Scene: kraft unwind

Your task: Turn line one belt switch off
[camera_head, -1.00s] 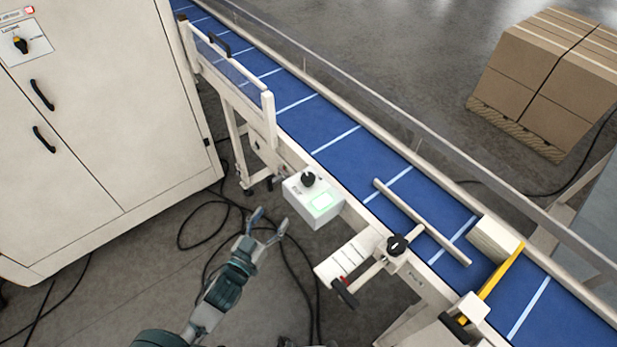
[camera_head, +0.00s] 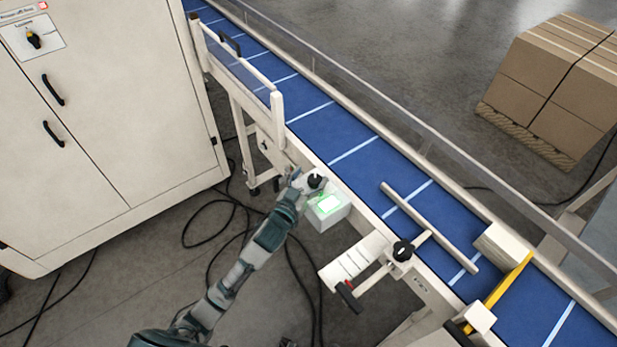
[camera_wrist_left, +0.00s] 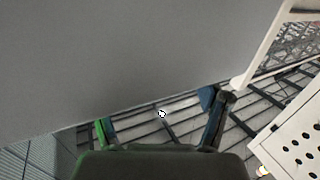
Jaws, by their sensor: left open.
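The belt switch is a black rotary knob (camera_head: 315,181) on a small white box (camera_head: 330,213) with a lit green panel, fixed to the near side of the conveyor. My left gripper (camera_head: 301,182) is at the left side of the box, right beside the knob. Its fingers are small and partly hidden there, and I cannot tell whether they touch the knob. In the left wrist view the two fingers of my left gripper (camera_wrist_left: 160,118) are spread apart with nothing visible between them. A large plain grey surface fills the top of that view. My right gripper is not in view.
The blue conveyor belt (camera_head: 355,146) runs diagonally with a rail along its far side. A guide clamp with a black knob (camera_head: 403,251) stands right of the switch box. A white cabinet (camera_head: 110,130) is at left. Black cables (camera_head: 235,205) lie on the floor. Stacked cartons (camera_head: 555,85) stand at back right.

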